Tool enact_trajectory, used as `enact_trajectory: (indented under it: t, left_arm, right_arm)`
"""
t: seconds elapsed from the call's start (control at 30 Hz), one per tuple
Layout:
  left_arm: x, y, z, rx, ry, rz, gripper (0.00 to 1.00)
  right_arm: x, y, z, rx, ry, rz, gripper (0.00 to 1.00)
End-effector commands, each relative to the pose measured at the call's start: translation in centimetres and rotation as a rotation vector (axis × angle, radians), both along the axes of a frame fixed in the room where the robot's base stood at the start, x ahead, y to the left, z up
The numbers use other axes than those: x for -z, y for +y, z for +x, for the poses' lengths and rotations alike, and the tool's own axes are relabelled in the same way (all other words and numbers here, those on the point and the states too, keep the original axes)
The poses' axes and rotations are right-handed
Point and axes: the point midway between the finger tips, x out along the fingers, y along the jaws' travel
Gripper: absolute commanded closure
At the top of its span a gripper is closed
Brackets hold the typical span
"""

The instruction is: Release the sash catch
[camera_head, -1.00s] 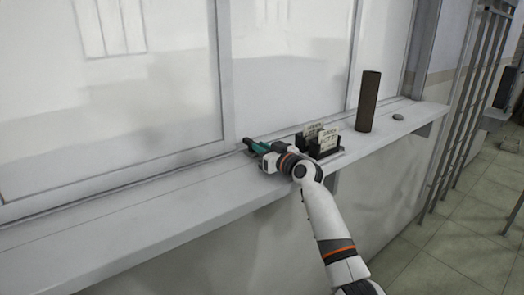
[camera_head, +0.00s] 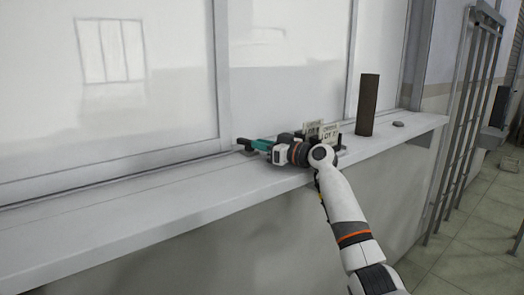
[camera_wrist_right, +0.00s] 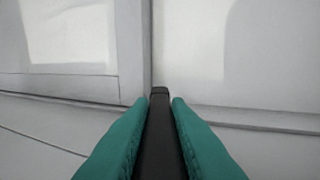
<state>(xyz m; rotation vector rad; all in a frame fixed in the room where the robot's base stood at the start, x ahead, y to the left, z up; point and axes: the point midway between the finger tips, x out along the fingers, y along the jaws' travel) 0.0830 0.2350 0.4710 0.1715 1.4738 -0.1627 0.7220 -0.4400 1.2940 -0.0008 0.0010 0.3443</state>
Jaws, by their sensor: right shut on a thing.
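The sash catch (camera_head: 243,142) is a small dark lever at the bottom of the window frame, by the upright between two panes. My right gripper (camera_head: 252,145), with teal fingers, reaches to it along the sill. In the right wrist view the dark catch lever (camera_wrist_right: 160,130) lies between the two teal fingers of my right gripper (camera_wrist_right: 160,110), which are shut on it. Its tip points toward the window upright. The catch's base is hidden. My left gripper is not in view.
The grey sill (camera_head: 120,205) runs under the window and is clear on the left. A dark holder with cards (camera_head: 322,130), a tall brown cylinder (camera_head: 367,105) and a small dark disc (camera_head: 398,124) stand on the sill to the right. Metal bars (camera_head: 462,120) stand farther right.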

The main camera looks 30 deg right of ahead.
Motion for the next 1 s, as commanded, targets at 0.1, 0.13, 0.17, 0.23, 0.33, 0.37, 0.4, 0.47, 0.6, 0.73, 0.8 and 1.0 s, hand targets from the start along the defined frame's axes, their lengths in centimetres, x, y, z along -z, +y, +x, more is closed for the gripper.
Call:
enact_trajectory:
  t: [0.1,0.13,0.17,0.23,0.33,0.37,0.4,0.47,0.6,0.73,0.8,1.0]
  left_arm:
    - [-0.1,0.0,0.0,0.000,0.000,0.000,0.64]
    - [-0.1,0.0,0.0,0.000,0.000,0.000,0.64]
    - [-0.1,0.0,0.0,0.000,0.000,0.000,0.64]
    - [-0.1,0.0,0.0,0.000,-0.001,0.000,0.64]
    - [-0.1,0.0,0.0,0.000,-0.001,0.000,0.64]
    - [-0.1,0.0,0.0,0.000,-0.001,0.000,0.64]
    - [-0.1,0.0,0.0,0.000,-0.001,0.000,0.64]
    - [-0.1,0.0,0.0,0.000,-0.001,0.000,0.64]
    - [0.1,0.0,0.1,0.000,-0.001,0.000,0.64]
    - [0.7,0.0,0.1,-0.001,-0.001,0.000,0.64]
    - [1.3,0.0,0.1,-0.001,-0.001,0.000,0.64]
    - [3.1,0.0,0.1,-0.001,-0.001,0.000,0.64]
  right_arm:
    - [-0.2,0.0,0.0,0.002,-0.003,0.002,1.00]
    - [-0.2,0.0,0.0,0.002,-0.003,0.002,1.00]
    - [-0.2,0.0,0.0,0.002,-0.003,0.002,0.82]
    - [-0.2,0.0,0.0,0.002,-0.003,0.002,0.71]
    - [-0.1,0.0,0.0,0.002,-0.002,0.002,0.62]
    - [-0.1,0.0,0.0,0.002,-0.002,0.002,0.62]
    - [-0.1,0.0,0.0,0.002,-0.002,0.002,0.62]
    - [-0.1,0.0,0.0,0.002,-0.002,0.002,0.62]
    - [0.0,-0.1,-0.2,0.002,-0.001,0.000,0.62]
    - [0.2,-0.6,-1.4,0.004,-0.002,-0.002,0.62]
    - [0.4,-1.0,-2.5,0.004,-0.002,-0.003,0.62]
    - [0.5,-2.5,-6.6,0.004,-0.001,-0.005,0.62]
